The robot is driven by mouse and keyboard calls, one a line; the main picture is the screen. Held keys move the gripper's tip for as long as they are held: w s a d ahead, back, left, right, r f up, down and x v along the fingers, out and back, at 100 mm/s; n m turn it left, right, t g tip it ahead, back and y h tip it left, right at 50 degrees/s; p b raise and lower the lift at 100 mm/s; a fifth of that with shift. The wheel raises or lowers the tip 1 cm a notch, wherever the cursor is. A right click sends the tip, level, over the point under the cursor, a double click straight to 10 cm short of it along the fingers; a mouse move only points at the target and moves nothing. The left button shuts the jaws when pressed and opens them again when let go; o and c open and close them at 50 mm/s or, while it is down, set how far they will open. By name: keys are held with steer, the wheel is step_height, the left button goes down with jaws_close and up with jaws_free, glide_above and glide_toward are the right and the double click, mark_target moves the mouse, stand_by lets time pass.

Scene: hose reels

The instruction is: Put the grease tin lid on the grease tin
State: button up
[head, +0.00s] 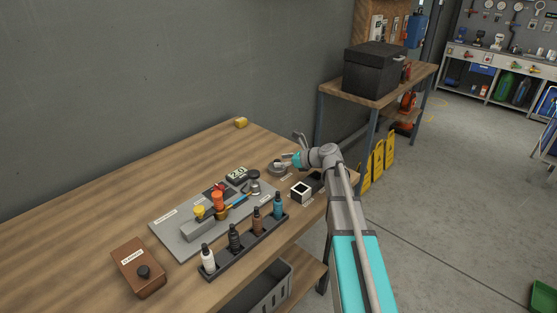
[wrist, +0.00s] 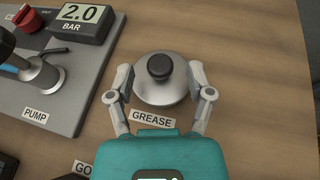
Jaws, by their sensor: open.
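A round silver lid with a black knob (wrist: 160,88) shows in the wrist view, just behind a GREASE label (wrist: 152,119). My gripper (wrist: 160,78) is open, with one finger on each side of the lid. It also shows in the head view (head: 293,159). I cannot tell whether the fingers touch the lid.
A grey pump board (wrist: 45,95) with a 2.0 BAR display (wrist: 83,22) lies close to the left. A rack of bottles (head: 246,242), a small black-and-white box (head: 301,189) and a brown box (head: 139,266) stand nearer the front. Bench behind the lid is mostly bare.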

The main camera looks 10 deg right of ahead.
steer(key=p+v, duration=0.3)
steer(key=v, duration=0.7)
stand_by(2.2)
